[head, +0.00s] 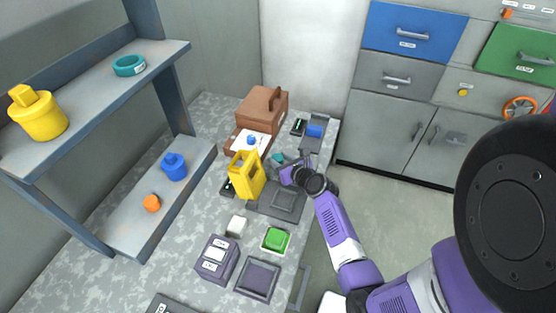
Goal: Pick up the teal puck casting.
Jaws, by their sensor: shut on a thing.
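The teal puck casting (278,158) shows as a small teal patch at the tip of my gripper (284,167), over the far part of the grey speckled worktop. My gripper is shut on it. The purple gripper body and wrist hide much of the puck. I cannot tell whether it touches the surface below.
A brown case (263,108) is behind. A dark square fixture (283,203) lies in front, with a green block (276,239) nearer. A teal ring (129,65) lies on the left shelf.

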